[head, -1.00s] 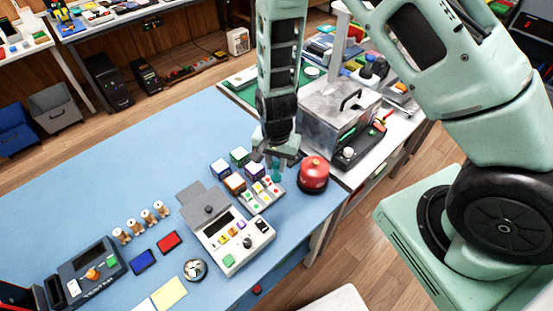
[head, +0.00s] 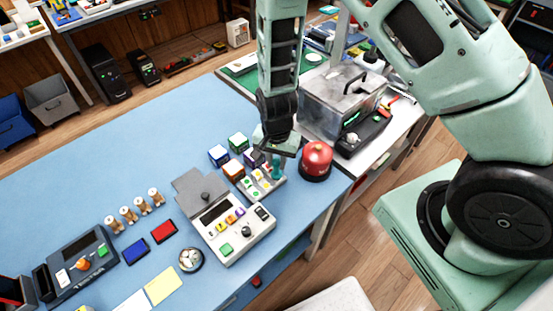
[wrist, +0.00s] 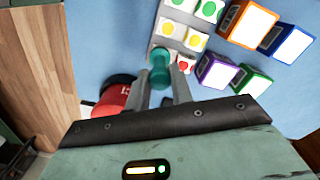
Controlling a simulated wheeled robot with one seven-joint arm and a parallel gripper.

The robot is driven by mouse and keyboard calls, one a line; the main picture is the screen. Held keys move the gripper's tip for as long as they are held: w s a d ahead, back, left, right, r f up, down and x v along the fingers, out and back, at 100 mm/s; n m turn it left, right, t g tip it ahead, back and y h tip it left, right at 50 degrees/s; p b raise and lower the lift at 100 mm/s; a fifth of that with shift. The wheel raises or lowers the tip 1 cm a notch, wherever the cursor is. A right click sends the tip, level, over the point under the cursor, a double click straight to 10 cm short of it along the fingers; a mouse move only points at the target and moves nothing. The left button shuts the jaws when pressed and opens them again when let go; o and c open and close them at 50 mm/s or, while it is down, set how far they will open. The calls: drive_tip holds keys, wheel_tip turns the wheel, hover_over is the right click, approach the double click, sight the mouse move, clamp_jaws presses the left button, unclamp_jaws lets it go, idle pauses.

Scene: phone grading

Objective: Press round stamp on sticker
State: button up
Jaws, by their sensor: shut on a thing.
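My gripper (wrist: 167,92) is shut on a teal, round-headed handle, which looks like the round stamp (wrist: 160,68). In the head view the stamp (head: 277,166) shows just below my gripper (head: 277,152), at the right end of a pale tray (head: 262,195). The tray carries several white squares with coloured dots, which may be the stickers; a yellow-dotted one (wrist: 168,27) and a red-dotted one (wrist: 184,65) show in the wrist view. The stamp's lower end is hidden, so I cannot tell whether it touches the tray.
A red dome-shaped thing (head: 316,160) stands close to the right. Several small coloured boxes (head: 219,155) stand at the left behind the tray. A grey-white device (head: 240,240) with an open lid is in front, near blue (head: 137,250) and red (head: 163,231) pads. Blue table is clear farther left.

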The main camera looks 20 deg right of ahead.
drive_tip(key=shift+f+b, duration=0.35)
drive_tip(key=shift+f, duration=0.2)
idle(1.7)
drive_tip(key=shift+r, duration=0.15)
drive_tip(key=shift+r+p, duration=2.95)
drive_tip(key=shift+r, duration=0.5)
